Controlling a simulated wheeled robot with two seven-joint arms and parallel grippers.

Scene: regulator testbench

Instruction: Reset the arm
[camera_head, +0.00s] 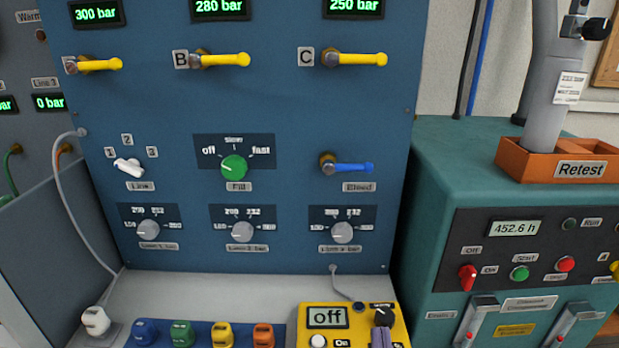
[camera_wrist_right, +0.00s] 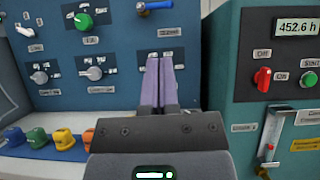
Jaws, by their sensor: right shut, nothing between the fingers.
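My right gripper (camera_head: 382,338) shows only as purple fingertips at the bottom edge of the head view, in front of the yellow box. In the right wrist view its two purple fingers (camera_wrist_right: 161,84) lie together, shut and empty, pointing at the blue panel. My left gripper is in neither view. The blue panel (camera_head: 290,110) carries yellow levers, a green Fill knob (camera_head: 234,167), a white Link lever (camera_head: 129,167) and a blue Bleed lever (camera_head: 349,168). Its displays read 300, 280 and 250 bar.
The yellow box (camera_head: 345,318) reads "off" and stands on the bench ledge, with a black knob (camera_head: 383,317). Several coloured caps (camera_head: 181,333) line the ledge, left of it. A teal cabinet (camera_head: 440,170) with an orange Retest tray (camera_head: 510,165) stands to the right.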

